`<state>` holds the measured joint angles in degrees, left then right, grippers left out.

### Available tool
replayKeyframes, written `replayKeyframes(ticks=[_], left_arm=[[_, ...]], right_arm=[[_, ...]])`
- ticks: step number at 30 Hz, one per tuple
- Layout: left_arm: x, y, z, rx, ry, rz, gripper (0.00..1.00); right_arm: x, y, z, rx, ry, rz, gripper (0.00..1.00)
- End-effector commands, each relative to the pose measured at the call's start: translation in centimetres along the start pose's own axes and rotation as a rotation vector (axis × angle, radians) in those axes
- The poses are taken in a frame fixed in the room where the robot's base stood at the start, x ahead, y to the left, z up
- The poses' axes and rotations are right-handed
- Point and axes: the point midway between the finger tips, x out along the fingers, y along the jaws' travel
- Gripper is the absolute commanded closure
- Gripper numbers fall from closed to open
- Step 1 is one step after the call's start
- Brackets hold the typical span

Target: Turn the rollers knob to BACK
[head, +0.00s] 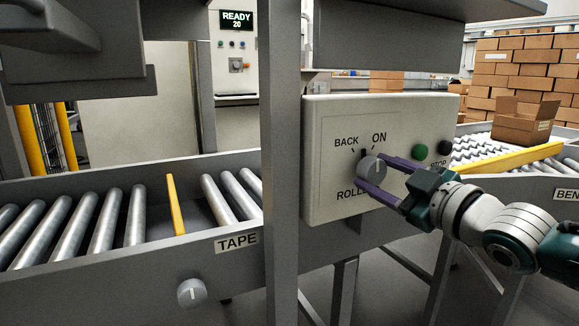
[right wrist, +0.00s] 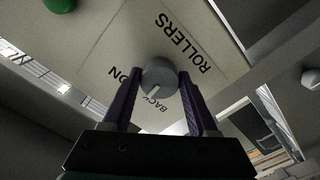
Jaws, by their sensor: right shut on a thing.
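The grey rollers knob (head: 371,168) is on the pale control panel (head: 318,198), with BACK printed at its upper left and ON at its upper right. My right gripper (head: 373,174) reaches in from the right and is shut on the knob, one purple finger on each side. In the right wrist view the knob (right wrist: 160,74) sits between the fingertips (right wrist: 160,88). My left gripper is out of view.
A green button (head: 421,151) and a black one (head: 444,147) sit right of the knob, near my gripper. A grey post (head: 281,200) stands left of the panel. Another knob (head: 191,292) is below the TAPE label. Roller conveyors (head: 134,215) lie on both sides.

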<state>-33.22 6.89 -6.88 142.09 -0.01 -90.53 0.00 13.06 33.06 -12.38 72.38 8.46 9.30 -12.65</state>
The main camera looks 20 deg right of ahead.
Motion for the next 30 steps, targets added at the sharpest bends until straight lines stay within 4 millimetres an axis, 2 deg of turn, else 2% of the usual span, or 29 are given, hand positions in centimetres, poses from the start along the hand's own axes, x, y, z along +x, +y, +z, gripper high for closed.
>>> replayKeyframes(ticks=[15, 30], left_arm=[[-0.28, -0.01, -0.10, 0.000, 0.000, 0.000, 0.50], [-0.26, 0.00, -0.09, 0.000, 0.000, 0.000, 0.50]], right_arm=[[0.00, 0.08, -0.01, -0.410, 0.000, 0.001, 0.97], [-0.01, 0.09, -0.02, -0.538, 0.001, 0.000, 0.97]])
